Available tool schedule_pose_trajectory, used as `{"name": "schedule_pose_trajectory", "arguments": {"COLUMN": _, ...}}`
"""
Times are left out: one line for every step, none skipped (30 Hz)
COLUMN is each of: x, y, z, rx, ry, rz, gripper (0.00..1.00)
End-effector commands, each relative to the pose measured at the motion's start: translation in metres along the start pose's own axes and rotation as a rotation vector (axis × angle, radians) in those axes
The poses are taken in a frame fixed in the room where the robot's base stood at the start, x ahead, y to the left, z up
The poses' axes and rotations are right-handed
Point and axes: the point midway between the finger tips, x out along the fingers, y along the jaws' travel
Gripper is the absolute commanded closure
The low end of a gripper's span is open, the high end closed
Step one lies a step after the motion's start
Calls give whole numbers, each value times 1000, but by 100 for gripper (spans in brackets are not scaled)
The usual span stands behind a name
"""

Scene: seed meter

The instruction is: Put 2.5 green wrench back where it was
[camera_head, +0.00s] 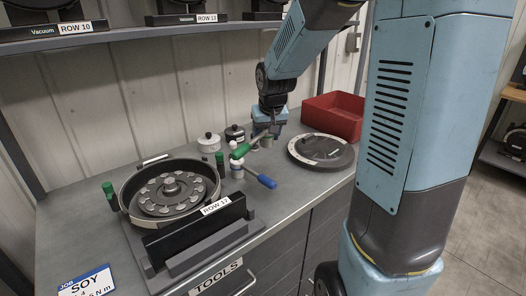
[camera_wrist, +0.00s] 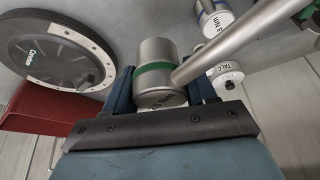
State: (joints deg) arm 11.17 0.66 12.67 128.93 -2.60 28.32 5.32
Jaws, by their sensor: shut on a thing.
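The green wrench has a silver head with a green band and a "2.5 Nm" style label, partly legible, in the wrist view (camera_wrist: 153,72). My gripper (camera_wrist: 163,88) is shut on that head, a finger on each side. The silver shaft runs to the upper right of the wrist view. In the head view the wrench's green handle (camera_head: 240,151) points left from my gripper (camera_head: 267,136), above or near the bench top; the exact clearance cannot be told. A blue-handled wrench (camera_head: 266,181) is close by, and its blue-banded head (camera_wrist: 213,20) shows in the wrist view.
A seed meter (camera_head: 128,200) with green knobs stands on the left of the bench, beside the ROW 17 plate (camera_head: 215,206). Small canisters (camera_head: 209,143) stand behind. A round disc cover (camera_head: 335,160) and a red bin (camera_head: 335,112) are on the right. The front right bench is clear.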

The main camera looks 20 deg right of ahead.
Motion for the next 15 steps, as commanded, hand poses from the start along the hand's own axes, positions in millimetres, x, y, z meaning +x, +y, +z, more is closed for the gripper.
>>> {"name": "schedule_pose_trajectory", "arguments": {"x": 7, "y": 0, "z": -6, "rx": 1, "ry": -1, "rz": -1, "gripper": 100}}
{"name": "schedule_pose_trajectory", "arguments": {"x": 10, "y": 0, "z": -10, "rx": 0, "ry": -1, "rz": -1, "gripper": 100}}
{"name": "schedule_pose_trajectory", "arguments": {"x": 16, "y": 1, "z": -12, "rx": -1, "ry": -2, "rz": 0, "gripper": 100}}
{"name": "schedule_pose_trajectory", "arguments": {"x": 21, "y": 1, "z": -13, "rx": -1, "ry": -3, "rz": -1, "gripper": 100}}
{"name": "schedule_pose_trajectory", "arguments": {"x": 25, "y": 1, "z": -15, "rx": -1, "ry": -2, "rz": -1, "gripper": 100}}
{"name": "schedule_pose_trajectory", "arguments": {"x": 32, "y": 1, "z": -16, "rx": 0, "ry": -3, "rz": -1, "gripper": 100}}
{"name": "schedule_pose_trajectory", "arguments": {"x": 36, "y": 1, "z": -18, "rx": -1, "ry": -3, "rz": -1, "gripper": 100}}
{"name": "schedule_pose_trajectory", "arguments": {"x": 41, "y": 1, "z": -20, "rx": -1, "ry": -2, "rz": -1, "gripper": 100}}
{"name": "schedule_pose_trajectory", "arguments": {"x": 47, "y": 2, "z": -22, "rx": -1, "ry": -2, "rz": -1, "gripper": 100}}
{"name": "schedule_pose_trajectory", "arguments": {"x": 51, "y": 2, "z": -23, "rx": -1, "ry": -2, "rz": -1, "gripper": 100}}
{"name": "schedule_pose_trajectory", "arguments": {"x": 55, "y": 2, "z": -24, "rx": -1, "ry": -1, "rz": 0, "gripper": 100}}
{"name": "schedule_pose_trajectory", "arguments": {"x": 60, "y": 2, "z": -26, "rx": -1, "ry": -1, "rz": -1, "gripper": 100}}
{"name": "schedule_pose_trajectory", "arguments": {"x": 64, "y": 2, "z": -27, "rx": -1, "ry": -1, "rz": -1, "gripper": 100}}
{"name": "schedule_pose_trajectory", "arguments": {"x": 66, "y": 2, "z": -28, "rx": -1, "ry": 0, "rz": -1, "gripper": 100}}
{"name": "schedule_pose_trajectory", "arguments": {"x": 70, "y": 2, "z": -29, "rx": -2, "ry": -1, "rz": -1, "gripper": 100}}
